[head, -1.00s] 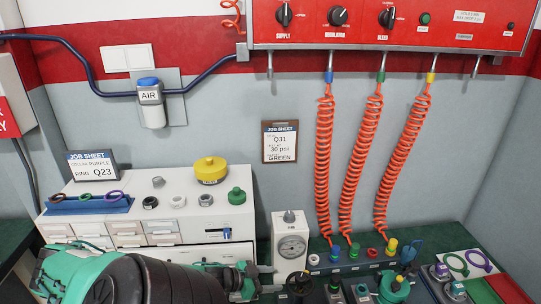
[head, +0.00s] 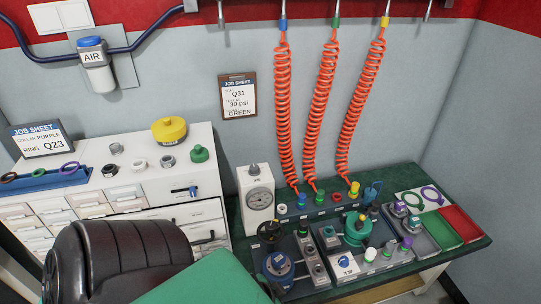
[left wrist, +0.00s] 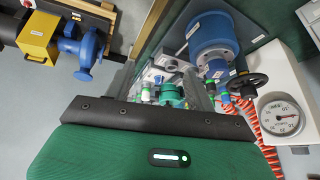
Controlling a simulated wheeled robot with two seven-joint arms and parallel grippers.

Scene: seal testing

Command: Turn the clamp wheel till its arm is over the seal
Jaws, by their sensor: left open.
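The black clamp wheel (head: 268,232) stands on the bench in front of the gauge box, beside a round blue fixture (head: 278,265). In the left wrist view the wheel (left wrist: 248,84) shows at right, between the large blue cylinder (left wrist: 213,38) and the gauge. I cannot clearly make out the clamp's arm or the seal. My left arm fills the lower left of the head view, and its gripper is hidden there. My right gripper is not in view.
The gauge box (head: 258,198) stands close behind the wheel. Several orange coiled hoses (head: 320,110) hang to the bench. Green and blue fixtures (head: 358,230) crowd the right.

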